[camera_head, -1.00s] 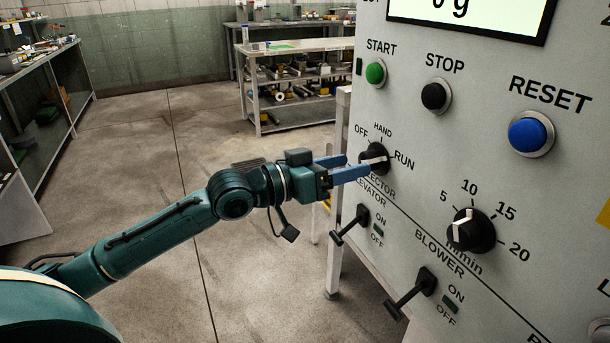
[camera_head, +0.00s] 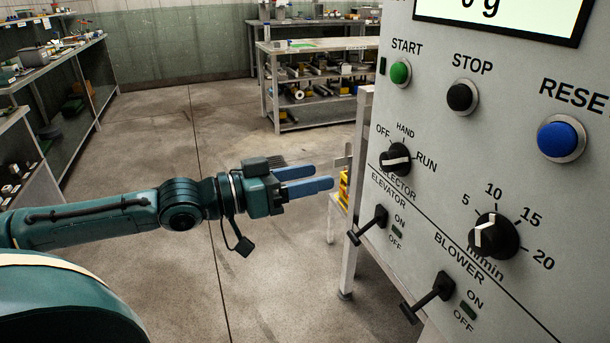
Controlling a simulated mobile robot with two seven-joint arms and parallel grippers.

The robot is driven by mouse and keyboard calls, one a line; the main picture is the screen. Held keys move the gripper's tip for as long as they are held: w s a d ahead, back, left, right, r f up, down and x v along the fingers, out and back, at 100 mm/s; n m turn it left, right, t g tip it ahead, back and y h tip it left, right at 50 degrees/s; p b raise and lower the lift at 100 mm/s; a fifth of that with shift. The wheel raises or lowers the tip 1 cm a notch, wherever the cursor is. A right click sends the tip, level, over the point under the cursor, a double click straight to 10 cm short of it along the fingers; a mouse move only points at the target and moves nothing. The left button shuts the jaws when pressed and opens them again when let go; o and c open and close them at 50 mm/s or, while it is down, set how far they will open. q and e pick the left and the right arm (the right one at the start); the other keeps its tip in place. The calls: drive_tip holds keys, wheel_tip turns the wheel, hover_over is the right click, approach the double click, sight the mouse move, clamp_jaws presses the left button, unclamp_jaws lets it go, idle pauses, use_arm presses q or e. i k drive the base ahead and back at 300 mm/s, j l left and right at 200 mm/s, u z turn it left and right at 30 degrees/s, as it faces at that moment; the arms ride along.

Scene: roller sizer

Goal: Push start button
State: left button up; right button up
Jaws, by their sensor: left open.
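The green START button (camera_head: 400,73) is at the upper left of the grey control panel (camera_head: 440,130), under its printed label. My left gripper (camera_head: 314,178) is open and empty, its two blue fingers pointing right toward the panel. It is left of the selector knob (camera_head: 395,160), apart from it, and lower in the picture than the START button. The selector pointer is turned toward RUN. My right gripper is not in view.
A black STOP button (camera_head: 461,97) and a blue RESET button (camera_head: 560,139) are right of START. Below are a speed dial (camera_head: 493,236), the elevator switch (camera_head: 368,225) and the blower switch (camera_head: 428,298). Shelves (camera_head: 315,85) stand behind; the floor at left is open.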

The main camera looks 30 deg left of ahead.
sight(398, 71)
drive_tip(key=k+j, duration=1.2)
drive_tip(key=j, duration=0.2)
